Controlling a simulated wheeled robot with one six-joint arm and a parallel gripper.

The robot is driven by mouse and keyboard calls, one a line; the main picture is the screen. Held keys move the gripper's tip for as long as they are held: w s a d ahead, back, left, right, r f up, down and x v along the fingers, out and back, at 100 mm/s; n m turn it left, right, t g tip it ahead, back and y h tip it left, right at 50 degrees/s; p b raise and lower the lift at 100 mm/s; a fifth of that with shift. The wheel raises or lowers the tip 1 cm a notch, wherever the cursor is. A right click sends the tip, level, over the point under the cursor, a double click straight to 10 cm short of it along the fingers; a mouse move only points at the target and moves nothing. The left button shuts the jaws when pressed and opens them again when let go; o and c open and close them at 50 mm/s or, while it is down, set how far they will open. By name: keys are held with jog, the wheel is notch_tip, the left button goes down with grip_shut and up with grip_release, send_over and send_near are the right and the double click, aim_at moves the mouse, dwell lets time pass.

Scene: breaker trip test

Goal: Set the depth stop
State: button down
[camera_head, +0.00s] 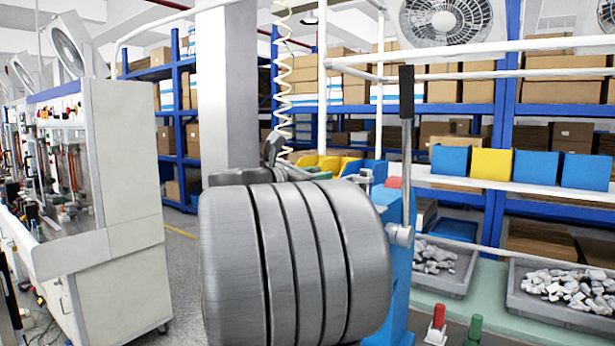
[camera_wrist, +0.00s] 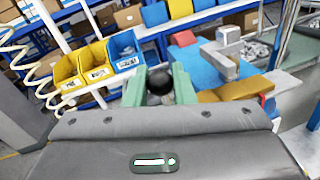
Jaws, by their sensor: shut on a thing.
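In the wrist view, my gripper (camera_wrist: 159,84) has its two green fingers on either side of a dark round knob (camera_wrist: 160,82). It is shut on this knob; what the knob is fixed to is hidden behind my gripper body. I cannot tell for sure whether the knob belongs to the depth stop. A blue machine (camera_wrist: 198,66) stands just beyond, with a grey arm (camera_wrist: 221,62) and an orange-brown block (camera_wrist: 226,93) to the right of the fingers. In the head view, the blue machine (camera_head: 395,290) is partly hidden behind my grey arm link, and my fingertips cannot be made out.
An upright lever with a black grip (camera_head: 406,92) rises beside the blue machine. Grey trays of metal parts (camera_head: 514,300) sit on the bench at right, with red (camera_head: 438,316) and green (camera_head: 475,327) pegs in front. Yellow bins (camera_wrist: 95,62) and a blue bin (camera_wrist: 126,45) stand beyond.

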jog(key=shift+w+a, duration=0.1)
jog(key=shift+a, duration=0.05)
jog(key=c, duration=1.3)
grip_release()
jog(key=b+v, duration=0.2)
jog(key=v, duration=1.1)
jog(key=shift+s+a, duration=0.3)
